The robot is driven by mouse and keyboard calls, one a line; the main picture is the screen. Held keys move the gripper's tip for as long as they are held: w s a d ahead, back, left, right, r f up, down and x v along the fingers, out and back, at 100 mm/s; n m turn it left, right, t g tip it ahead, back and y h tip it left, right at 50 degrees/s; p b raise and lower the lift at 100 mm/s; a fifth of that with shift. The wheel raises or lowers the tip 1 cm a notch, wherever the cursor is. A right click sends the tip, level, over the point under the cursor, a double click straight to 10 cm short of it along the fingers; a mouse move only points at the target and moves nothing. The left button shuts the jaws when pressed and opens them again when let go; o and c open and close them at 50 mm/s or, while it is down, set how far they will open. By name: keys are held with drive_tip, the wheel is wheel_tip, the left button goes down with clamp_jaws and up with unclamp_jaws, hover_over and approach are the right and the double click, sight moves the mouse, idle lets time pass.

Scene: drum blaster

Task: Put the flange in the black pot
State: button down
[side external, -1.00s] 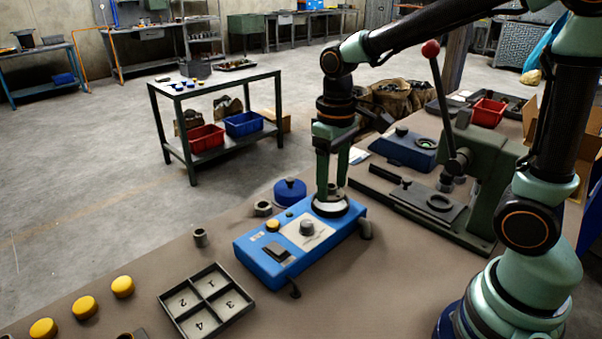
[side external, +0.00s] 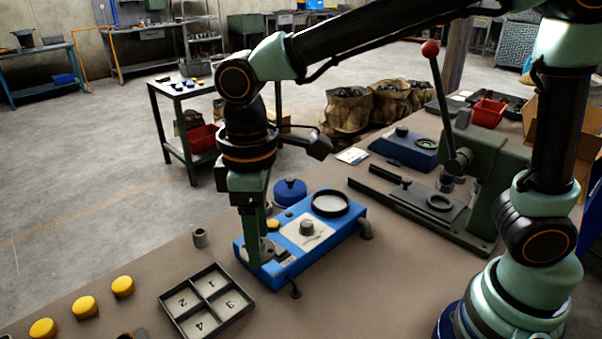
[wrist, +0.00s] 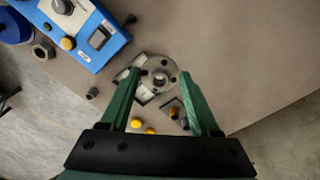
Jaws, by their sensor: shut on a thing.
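The flange (side external: 270,250) is a grey disc with a raised hub and bolt holes. In the wrist view the flange (wrist: 160,66) sits between my fingertips. My gripper (side external: 257,240) is shut on it, pointing down, and holds it in front of the left end of the blue device in the side view. The fingers of my gripper (wrist: 160,76) show on both sides of the hub in the wrist view. I cannot make out the black pot for sure; a dark item at the bottom edge of the side view is cut off.
The blue device (side external: 345,225) has a knob and a white round plate with a black rim (side external: 331,204). A numbered four-compartment tray (side external: 207,303), a grey bushing (side external: 200,237) and yellow caps (side external: 84,307) lie left. A green lever press (side external: 485,170) stands right.

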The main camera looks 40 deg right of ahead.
drive_tip(key=s+a+n, duration=0.2)
drive_tip(key=s+a, duration=0.1)
drive_tip(key=a, duration=0.3)
wheel_tip(320, 180, down, 20)
drive_tip(key=shift+s+d+r, duration=0.15)
drive_tip(key=shift+r, duration=0.05)
drive_tip(key=shift+f, duration=0.15)
drive_tip(key=shift+c, duration=0.6)
unclamp_jaws()
